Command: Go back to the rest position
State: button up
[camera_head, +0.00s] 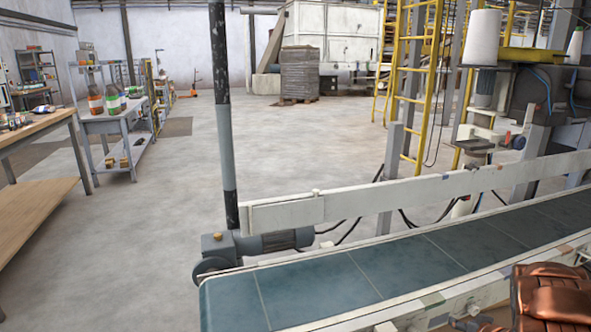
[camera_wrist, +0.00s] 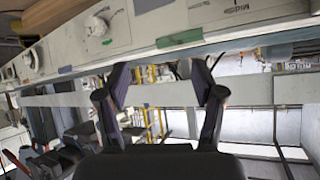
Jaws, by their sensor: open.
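My gripper (camera_wrist: 160,75) shows in the wrist view with its two dark fingers spread apart. Nothing is between the fingers. Behind them is a pale rail or panel edge of a machine (camera_wrist: 70,50), which runs across the view with knobs and coloured tape marks. I cannot tell the exact distance from the fingers to it. My gripper does not show in the head view.
A blue-green conveyor belt (camera_head: 340,285) with a white side rail (camera_head: 400,195) crosses the front right. A dark post (camera_head: 222,120) stands beside its motor. A brown glossy shape (camera_head: 553,297) is at bottom right. A wooden table (camera_head: 38,190) is left. Open floor (camera_head: 165,215) lies between.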

jog(key=s+a+r+g+h+p, duration=0.1)
jog(key=s+r+g+h+p, duration=0.15)
jog(key=r, duration=0.65)
jog(key=s+a+r+g+h+p, duration=0.1)
jog(key=r+p, duration=0.3)
jog(key=r, duration=0.6)
jog(key=s+a+r+g+p, duration=0.3)
jog(key=s+a+r+p, duration=0.35)
jog(key=r, duration=0.55)
jog(key=s+a+r+n+g+y+p, duration=0.1)
jog(key=s+a+r+p, duration=0.5)
jog(key=s+a, duration=0.8)
jog(key=s+a+r+n+g+y+p, duration=0.2)
jog(key=s+a+r+g+y+p, duration=0.2)
jog(key=s+a+r, duration=0.8)
jog(key=s+a+g+p, duration=0.1)
jog(key=s+a+p, duration=0.1)
jog(key=s+a, duration=0.1)
jog(key=shift+s+a, duration=0.15)
jog(key=shift+a, duration=0.15)
jog(key=shift+r, duration=0.1)
